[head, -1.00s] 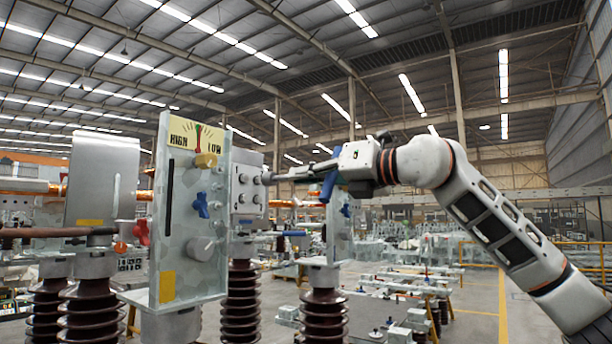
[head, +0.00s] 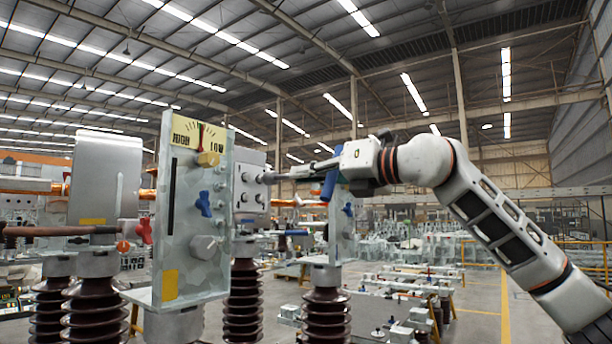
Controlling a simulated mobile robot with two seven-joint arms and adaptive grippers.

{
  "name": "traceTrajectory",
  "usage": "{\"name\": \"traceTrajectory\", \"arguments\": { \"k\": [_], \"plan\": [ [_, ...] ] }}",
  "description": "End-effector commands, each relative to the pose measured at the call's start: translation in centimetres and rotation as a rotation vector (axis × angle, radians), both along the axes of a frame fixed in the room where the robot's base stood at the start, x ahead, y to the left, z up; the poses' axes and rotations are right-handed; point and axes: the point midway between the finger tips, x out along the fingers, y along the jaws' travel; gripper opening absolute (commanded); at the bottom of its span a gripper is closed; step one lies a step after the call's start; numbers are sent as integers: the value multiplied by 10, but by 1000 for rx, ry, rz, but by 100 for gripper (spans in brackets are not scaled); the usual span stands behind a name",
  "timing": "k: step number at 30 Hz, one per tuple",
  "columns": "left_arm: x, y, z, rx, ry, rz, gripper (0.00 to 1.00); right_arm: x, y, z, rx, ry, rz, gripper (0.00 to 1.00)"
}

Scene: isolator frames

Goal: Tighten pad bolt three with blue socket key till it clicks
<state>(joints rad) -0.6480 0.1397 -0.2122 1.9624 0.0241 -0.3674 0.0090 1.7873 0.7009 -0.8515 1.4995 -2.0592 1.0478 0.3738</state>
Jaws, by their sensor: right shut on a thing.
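My right gripper (head: 335,176) comes in from the right and is shut on the blue socket key. The key's blue handle (head: 329,185) hangs below the jaws, and its grey shaft (head: 295,174) points left. The shaft's end meets the upper right bolt area of a grey pad plate (head: 250,213). Several round bolt heads show on this plate, one of them a lower left bolt (head: 243,198). I cannot tell which is bolt three, nor whether the socket is fully seated. My left gripper is not in view.
A panel with a yellow dial (head: 200,135), a blue lever (head: 203,204) and a grey knob (head: 206,247) stands just left of the pad. Brown ribbed insulators (head: 325,318) stand below. A second panel (head: 340,225) is behind the key. Floor at the right is open.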

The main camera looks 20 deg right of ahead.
Motion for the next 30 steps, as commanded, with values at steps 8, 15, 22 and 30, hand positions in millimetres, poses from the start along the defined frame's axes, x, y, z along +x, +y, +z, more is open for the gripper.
{"name": "traceTrajectory", "arguments": {
  "k": [8,15,22,30],
  "plan": [
    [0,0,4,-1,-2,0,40,5,4,1,1,-1,0,0],
    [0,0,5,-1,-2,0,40,10,7,1,0,-1,0,0],
    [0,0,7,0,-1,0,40,13,11,1,0,-1,0,0],
    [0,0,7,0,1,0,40,16,12,0,0,-1,0,0]
  ]
}}
